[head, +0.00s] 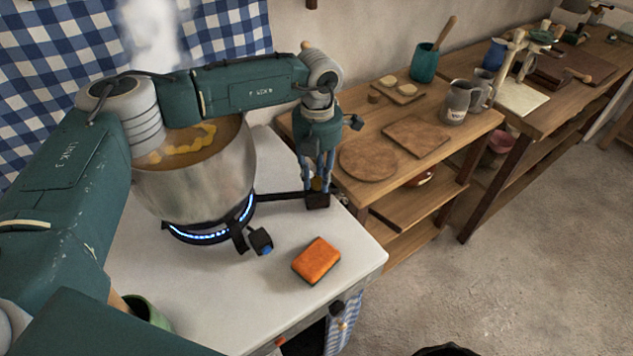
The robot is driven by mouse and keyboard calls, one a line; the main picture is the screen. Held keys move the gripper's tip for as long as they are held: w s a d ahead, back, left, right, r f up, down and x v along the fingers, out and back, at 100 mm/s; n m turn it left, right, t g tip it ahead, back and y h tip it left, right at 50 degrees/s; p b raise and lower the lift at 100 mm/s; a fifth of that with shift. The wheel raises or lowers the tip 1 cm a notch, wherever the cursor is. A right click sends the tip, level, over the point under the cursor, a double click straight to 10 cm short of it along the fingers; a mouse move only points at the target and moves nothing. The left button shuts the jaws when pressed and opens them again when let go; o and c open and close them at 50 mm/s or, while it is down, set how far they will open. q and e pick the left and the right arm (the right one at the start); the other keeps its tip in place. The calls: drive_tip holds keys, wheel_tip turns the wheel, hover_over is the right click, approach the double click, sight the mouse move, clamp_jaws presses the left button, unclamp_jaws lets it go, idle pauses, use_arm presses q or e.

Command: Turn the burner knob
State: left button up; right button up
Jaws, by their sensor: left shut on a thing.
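My left gripper (318,180) points down at the right side of the white counter. Its blue-grey fingers are shut on the burner knob (317,184), a small brass-coloured piece mostly hidden between them. A black block (318,202) sits just below, joined by a dark pipe to the black burner (205,236). The burner shows a ring of blue flame. A large steel pot (205,185) stands upright on it, with brown liquid and yellow pieces inside and steam above. My left arm crosses in front of the pot. My right gripper is not in view.
An orange sponge (316,260) lies on the white counter (215,295) near its front right edge. A black block with a blue end (261,241) sticks out before the burner. A wooden bench (360,185) with boards and mugs stands to the right.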

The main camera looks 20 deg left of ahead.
sight(318, 178)
use_arm(q)
drive_tip(key=n, duration=0.1)
drive_tip(key=n+b, duration=0.2)
drive_tip(key=n, duration=0.1)
drive_tip(key=shift+w+d+r, duration=0.1)
drive_tip(key=shift+w+r, duration=0.1)
drive_tip(key=shift+w, duration=0.1)
drive_tip(key=shift+n+b, duration=0.35)
drive_tip(key=shift+n, duration=0.35)
drive_tip(key=shift+r, duration=0.1)
drive_tip(key=o, duration=1.2)
drive_tip(key=shift+c, duration=0.2)
wheel_tip(318, 178, up, 12)
